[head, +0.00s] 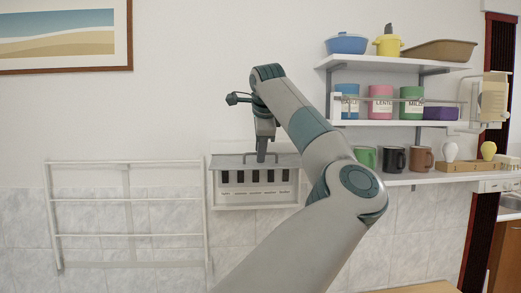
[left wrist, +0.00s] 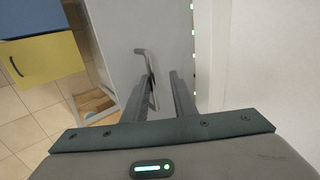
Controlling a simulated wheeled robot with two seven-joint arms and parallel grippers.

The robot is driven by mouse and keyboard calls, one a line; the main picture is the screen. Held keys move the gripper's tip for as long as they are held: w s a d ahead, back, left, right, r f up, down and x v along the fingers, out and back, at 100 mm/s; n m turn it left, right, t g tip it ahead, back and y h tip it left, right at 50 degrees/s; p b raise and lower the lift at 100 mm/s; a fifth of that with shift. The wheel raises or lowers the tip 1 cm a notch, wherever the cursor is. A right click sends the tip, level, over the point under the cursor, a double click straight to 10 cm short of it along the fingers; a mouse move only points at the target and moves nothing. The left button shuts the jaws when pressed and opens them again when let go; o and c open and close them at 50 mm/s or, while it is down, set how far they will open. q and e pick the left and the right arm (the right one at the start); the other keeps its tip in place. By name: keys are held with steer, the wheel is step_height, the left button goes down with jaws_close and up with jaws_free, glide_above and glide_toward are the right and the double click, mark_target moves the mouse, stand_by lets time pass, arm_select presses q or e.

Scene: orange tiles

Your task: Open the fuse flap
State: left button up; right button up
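The fuse box (head: 257,204) is a white case on the tiled wall with a row of dark fuse slots and small labels below them. Its grey flap (head: 228,162) is raised along the top and stands out from the wall, leaving the slots in sight. The flap also shows in the left wrist view (left wrist: 122,30), with its bar handle (left wrist: 152,66). My left gripper (head: 262,157) is at the handle. In the left wrist view its two fingers (left wrist: 160,84) stand apart, with the handle between them and a gap beside it. My right gripper is in neither view.
A white wall rack (head: 128,199) hangs left of the box. Shelves (head: 398,123) with jars, mugs and bowls stand to the right, near my arm. The left wrist view shows a yellow drawer (left wrist: 40,60) and tiled floor (left wrist: 35,130) below.

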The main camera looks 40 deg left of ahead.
arm_select(q)
steer(key=shift+r, duration=0.1)
steer(key=shift+s+d+r+b, duration=0.15)
steer(key=shift+d+r+b, duration=0.05)
steer(key=shift+b, duration=0.1)
steer(key=b+v, duration=0.4)
steer(key=v, duration=1.2)
steer(key=shift+s+r, duration=0.15)
steer(key=shift+r, duration=0.15)
steer(key=shift+d+f, duration=0.1)
